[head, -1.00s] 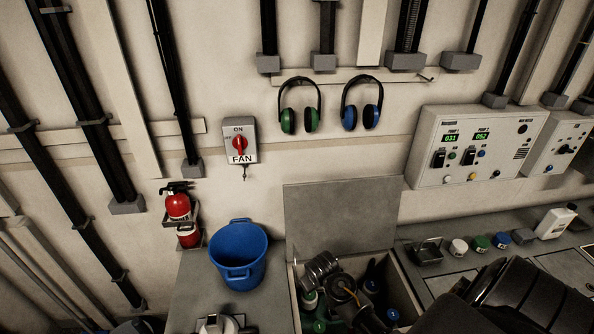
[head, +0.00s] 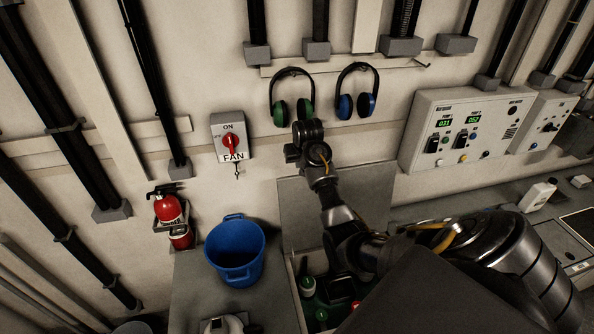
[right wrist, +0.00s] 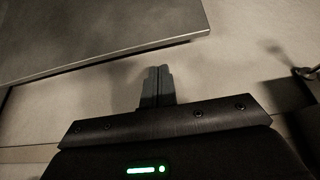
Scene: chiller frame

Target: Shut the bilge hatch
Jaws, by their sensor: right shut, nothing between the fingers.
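The bilge hatch lid (head: 297,215), a flat grey panel, stands open and upright against the wall behind its box-like opening. My right gripper (head: 304,142) is above the lid's top edge, below the green ear defenders, with my right arm crossing in front of the lid. In the right wrist view my right gripper (right wrist: 157,78) is shut and empty. The grey panel (right wrist: 95,35) there, seemingly the lid, has its edge close to the fingertips; contact cannot be told. My left gripper is out of view.
Bottles (head: 308,284) stand inside the opening, partly hidden by my arm. A blue bucket (head: 235,253) stands to its left. Green (head: 293,110) and blue (head: 357,103) ear defenders hang above. The fan switch (head: 232,138) and control panel (head: 455,140) are on the wall.

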